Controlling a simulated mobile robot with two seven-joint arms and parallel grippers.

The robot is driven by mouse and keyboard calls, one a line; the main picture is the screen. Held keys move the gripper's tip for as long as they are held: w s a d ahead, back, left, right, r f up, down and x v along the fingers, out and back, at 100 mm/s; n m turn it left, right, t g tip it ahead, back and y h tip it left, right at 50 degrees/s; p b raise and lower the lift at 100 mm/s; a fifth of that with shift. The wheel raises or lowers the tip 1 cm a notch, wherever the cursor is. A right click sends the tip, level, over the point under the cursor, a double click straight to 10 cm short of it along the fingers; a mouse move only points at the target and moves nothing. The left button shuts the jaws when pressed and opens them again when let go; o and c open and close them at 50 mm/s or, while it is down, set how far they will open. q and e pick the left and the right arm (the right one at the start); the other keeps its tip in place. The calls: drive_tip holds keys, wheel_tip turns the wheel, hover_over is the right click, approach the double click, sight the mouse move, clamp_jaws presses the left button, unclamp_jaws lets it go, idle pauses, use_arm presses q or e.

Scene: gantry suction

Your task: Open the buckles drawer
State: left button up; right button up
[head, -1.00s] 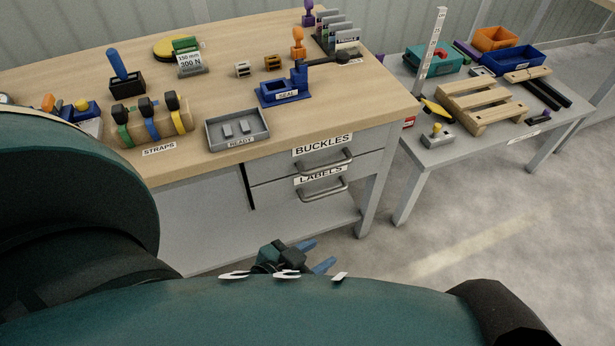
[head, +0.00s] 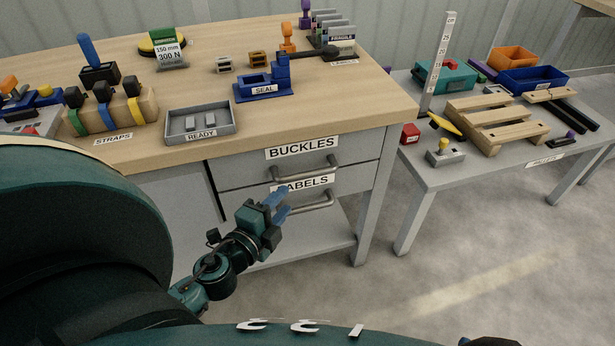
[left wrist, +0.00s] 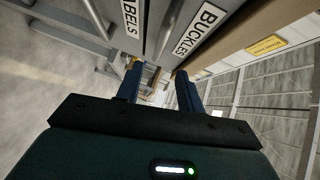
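The buckles drawer (head: 245,174) is the upper grey drawer under the wooden workbench top, with a white BUCKLES label and a grey bar handle (head: 306,169). It looks closed. Its label also shows in the left wrist view (left wrist: 200,28). My left gripper (head: 281,203) is in front of the drawers, its blue fingers apart and empty, and overlaps the left part of the LABELS sign in the head view. In the left wrist view the two fingers (left wrist: 159,83) are spread with nothing held between them. My right gripper is not in view.
The closed labels drawer (head: 245,203) is directly below, with its own handle. On the workbench top (head: 360,110) are a READY tray (head: 201,135), a blue SEAL stand (head: 263,92) and strap rolls. A grey side table (head: 440,178) stands right. Floor in front is clear.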

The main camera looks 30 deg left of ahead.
sight(305, 178)
use_arm(q)
drive_tip(key=w, duration=0.4)
drive_tip(key=w+f, duration=0.1)
drive_tip(key=w, duration=0.2)
drive_tip(key=w+p, duration=0.1)
drive_tip(key=w, duration=0.3)
drive_tip(key=shift+w+a+f, duration=0.3)
drive_tip(key=shift+a, duration=0.1)
drive_tip(key=shift+c, duration=0.5)
clamp_jaws()
